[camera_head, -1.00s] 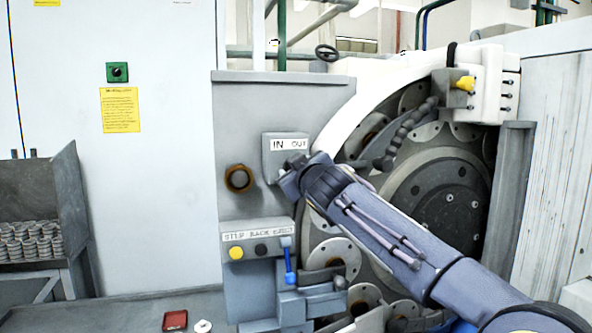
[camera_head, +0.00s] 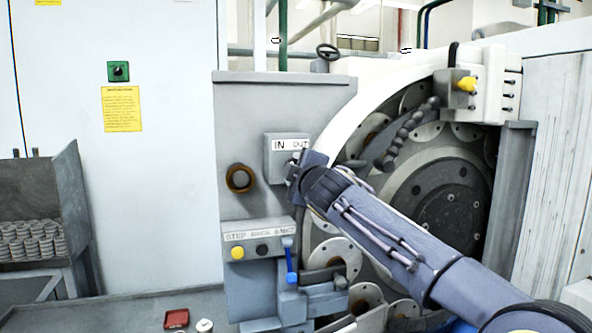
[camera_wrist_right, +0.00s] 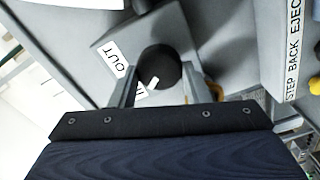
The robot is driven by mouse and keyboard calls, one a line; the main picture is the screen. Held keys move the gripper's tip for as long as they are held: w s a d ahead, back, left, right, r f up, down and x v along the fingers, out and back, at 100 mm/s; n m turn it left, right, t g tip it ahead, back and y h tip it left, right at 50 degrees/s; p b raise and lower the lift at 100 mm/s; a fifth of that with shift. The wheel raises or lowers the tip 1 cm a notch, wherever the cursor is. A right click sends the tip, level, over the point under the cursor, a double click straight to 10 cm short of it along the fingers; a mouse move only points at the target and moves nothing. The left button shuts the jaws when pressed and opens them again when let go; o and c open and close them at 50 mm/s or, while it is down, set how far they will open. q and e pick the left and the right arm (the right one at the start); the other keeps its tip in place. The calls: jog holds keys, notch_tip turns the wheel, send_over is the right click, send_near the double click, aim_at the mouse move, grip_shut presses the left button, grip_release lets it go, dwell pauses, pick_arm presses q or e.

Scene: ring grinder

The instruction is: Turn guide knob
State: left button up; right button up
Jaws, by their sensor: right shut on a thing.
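The guide knob (camera_wrist_right: 160,66) is a round black knob on the grey box labelled IN and OUT. In the right wrist view it sits between the two fingers of my right gripper (camera_wrist_right: 158,88), which is shut on it. A small white mark shows on the knob's near edge. In the head view the IN/OUT box (camera_head: 276,160) is on the grey machine front, and my right gripper (camera_head: 296,178) reaches its right side. The gripper and wrist hide the knob there. My left gripper is not in view.
A brown-rimmed round port (camera_head: 240,178) is left of the box. Below is the STEP BACK EJECT panel (camera_head: 258,236) with yellow and black buttons and a blue-handled lever (camera_head: 290,265). The large grinder wheel (camera_head: 450,200) stands behind my right arm. A red tray (camera_head: 176,319) lies at the bottom.

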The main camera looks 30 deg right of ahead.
jog(key=shift+f, duration=0.1)
dwell(0.3)
jog(key=o, duration=1)
jog(key=shift+c, duration=0.2)
jog(key=b+v, duration=0.2)
jog(key=v, duration=0.5)
jog(key=shift+s+b, duration=0.35)
jog(key=shift+s, duration=0.05)
jog(key=shift+a, duration=0.1)
